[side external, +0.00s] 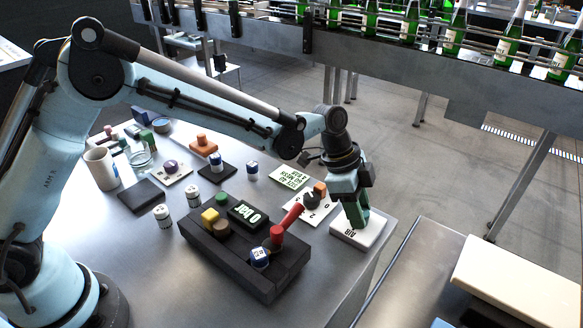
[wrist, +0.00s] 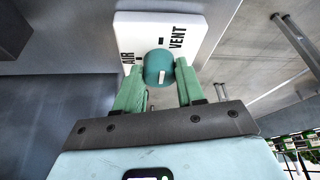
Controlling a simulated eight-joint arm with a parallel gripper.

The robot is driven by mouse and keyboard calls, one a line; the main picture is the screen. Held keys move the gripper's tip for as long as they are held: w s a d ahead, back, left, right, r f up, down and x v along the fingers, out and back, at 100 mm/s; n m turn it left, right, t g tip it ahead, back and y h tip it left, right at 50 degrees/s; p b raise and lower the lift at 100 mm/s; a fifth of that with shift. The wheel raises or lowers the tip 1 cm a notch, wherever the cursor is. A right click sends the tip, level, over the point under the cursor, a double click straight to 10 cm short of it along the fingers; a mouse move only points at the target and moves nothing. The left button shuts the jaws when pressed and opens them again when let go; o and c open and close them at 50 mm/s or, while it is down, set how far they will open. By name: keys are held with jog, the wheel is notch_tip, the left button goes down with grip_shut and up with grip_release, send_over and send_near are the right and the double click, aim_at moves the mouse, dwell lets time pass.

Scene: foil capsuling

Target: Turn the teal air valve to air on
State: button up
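The teal air valve knob (wrist: 158,66) sits on a white plate (wrist: 197,50) marked AIR at left and VENT at right in the wrist view. A short white pointer line shows on the knob's near part; which label it points to I cannot tell. The two green fingers of my gripper (wrist: 159,70) stand on either side of the knob. Whether they press on it or leave small gaps is unclear. In the side external view my gripper (side external: 358,221) is down at the white plate (side external: 361,234) by the table's right edge, hiding the knob.
A number card (side external: 317,206) with an orange-topped part lies close behind. Several small cups and blocks stand further left. A bottle conveyor (side external: 400,45) runs behind.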

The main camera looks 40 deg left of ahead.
jog(key=c, duration=0.5)
jog(key=shift+c, duration=0.2)
jog(key=n+t, duration=0.1)
jog(key=n, duration=0.2)
jog(key=shift+s+n+y, duration=0.15)
jog(key=shift+n+y, duration=0.25)
jog(key=n+t, duration=0.1)
jog(key=n, duration=0.2)
jog(key=shift+d+n+y, duration=0.15)
jog(key=shift+n+y, duration=0.25)
jog(key=n+y, duration=0.1)
jog(key=n, duration=0.1)
jog(key=n+t+y, duration=0.1)
jog(key=n, duration=0.2)
jog(key=shift+s+d, duration=0.1)
jog(key=shift+d, duration=0.05)
jog(key=n+y, duration=0.2)
jog(key=n, duration=0.3)
jog(key=shift+d, duration=0.1)
jog(key=shift+n, duration=0.3)
